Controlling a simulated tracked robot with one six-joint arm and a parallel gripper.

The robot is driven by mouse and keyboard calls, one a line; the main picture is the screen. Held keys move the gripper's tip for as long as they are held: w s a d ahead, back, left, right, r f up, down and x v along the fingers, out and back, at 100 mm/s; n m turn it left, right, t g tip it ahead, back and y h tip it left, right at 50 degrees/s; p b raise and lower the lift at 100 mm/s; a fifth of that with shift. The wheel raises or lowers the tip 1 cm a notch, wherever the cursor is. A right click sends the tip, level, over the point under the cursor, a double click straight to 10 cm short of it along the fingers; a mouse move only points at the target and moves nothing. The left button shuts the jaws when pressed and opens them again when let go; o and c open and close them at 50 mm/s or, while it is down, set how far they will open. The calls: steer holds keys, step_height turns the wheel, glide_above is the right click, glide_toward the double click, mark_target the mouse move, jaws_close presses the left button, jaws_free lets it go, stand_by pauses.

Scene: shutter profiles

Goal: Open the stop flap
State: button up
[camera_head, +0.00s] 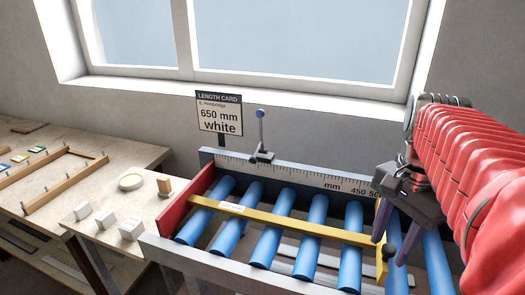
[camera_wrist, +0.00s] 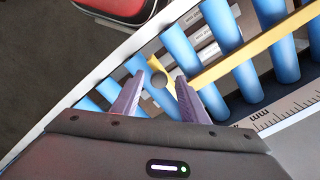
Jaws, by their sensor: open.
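The stop flap looks to be the yellow plate (camera_head: 382,271) at the right end of the yellow bar, across the blue rollers. It has a dark round knob (camera_head: 389,251). In the wrist view the yellow plate (camera_wrist: 154,64) and its greyish knob (camera_wrist: 158,80) show between my fingers. My gripper (camera_head: 391,250) is open, pointing down at the knob, one purple finger on each side. I cannot tell whether the fingers touch it. My gripper (camera_wrist: 157,88) hides part of the plate. The yellow bar (camera_head: 290,225) with a white label lies along the rollers, its left end near a red end plate (camera_head: 187,200).
A length card (camera_head: 219,113) reads 650 mm white. At left, a bench (camera_head: 110,212) holds white blocks and a tape roll. A grey front rail (camera_head: 200,262) borders the rollers.

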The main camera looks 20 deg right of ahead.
jaws_close()
stand_by(0.5)
